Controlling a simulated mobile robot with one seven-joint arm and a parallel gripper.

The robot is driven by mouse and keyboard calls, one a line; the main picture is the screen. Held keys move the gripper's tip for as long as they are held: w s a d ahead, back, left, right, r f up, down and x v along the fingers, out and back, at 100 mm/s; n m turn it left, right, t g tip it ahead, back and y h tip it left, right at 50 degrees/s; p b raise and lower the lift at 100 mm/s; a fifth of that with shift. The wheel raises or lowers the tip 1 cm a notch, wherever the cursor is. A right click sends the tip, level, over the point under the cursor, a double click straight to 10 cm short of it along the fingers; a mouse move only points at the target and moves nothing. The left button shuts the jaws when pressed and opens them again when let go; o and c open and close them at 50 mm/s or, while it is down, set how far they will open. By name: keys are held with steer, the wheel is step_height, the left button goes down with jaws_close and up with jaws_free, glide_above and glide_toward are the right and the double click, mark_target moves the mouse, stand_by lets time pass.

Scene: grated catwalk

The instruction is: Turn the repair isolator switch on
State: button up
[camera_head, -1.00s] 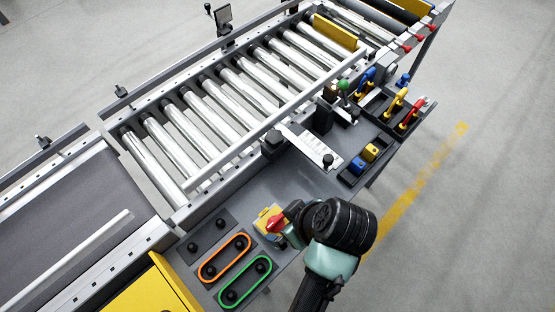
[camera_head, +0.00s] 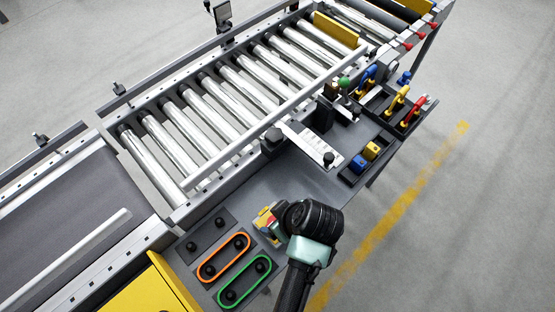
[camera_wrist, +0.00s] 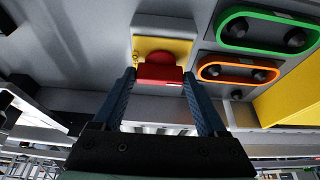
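The isolator switch is a yellow box (camera_head: 262,215) with a red knob, on the grey panel. In the head view my wrist covers most of it. In the wrist view the yellow plate (camera_wrist: 181,48) and the red knob (camera_wrist: 159,74) lie straight ahead. My gripper (camera_wrist: 160,76) is open, with one dark blue finger on each side of the red knob. The fingertips are very close to the knob's ends; I cannot tell whether they touch. The knob's bar lies across the wrist view. In the head view the fingers are hidden under my wrist.
Next to the switch are an orange-ringed pair (camera_head: 223,258) and a green-ringed pair (camera_head: 244,281) of black knobs. A yellow cover (camera_head: 150,290) stands at the lower left. A roller conveyor (camera_head: 235,90) runs behind. Padlocks in a tray (camera_head: 395,105) sit farther right.

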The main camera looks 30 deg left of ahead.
steer(key=c, duration=0.8)
steer(key=shift+s+r+m+p, duration=0.1)
steer(key=shift+m+p, duration=0.3)
steer(key=shift+p, duration=0.1)
steer(key=m+t+p, duration=0.1)
steer(key=m+p, duration=0.1)
steer(key=p, duration=0.1)
steer(key=shift+s+r+m+h, duration=0.1)
steer(key=shift+r+m+h, duration=0.05)
steer(key=shift+m+h, duration=0.25)
steer(key=m+p, duration=0.2)
steer(key=m+t+h+p, duration=0.1)
steer(key=m+p, duration=0.1)
steer(key=m, duration=0.1)
steer(key=shift+a+h, duration=0.2)
steer(key=shift+h, duration=0.1)
steer(key=m+p, duration=0.1)
steer(key=m, duration=0.1)
steer(key=m+t+h, duration=0.1)
steer(key=m, duration=0.1)
steer(key=shift+a+m+h+p, duration=0.1)
steer(key=shift+m+h+p, duration=0.2)
steer(key=shift+m+p, duration=0.1)
steer(key=m, duration=0.1)
steer(key=m+h, duration=0.1)
steer(key=m, duration=0.2)
steer(key=shift+a+f+h, duration=0.1)
steer(key=shift+f+h, duration=0.15)
steer(key=shift+h, duration=0.05)
steer(key=shift+m, duration=0.4)
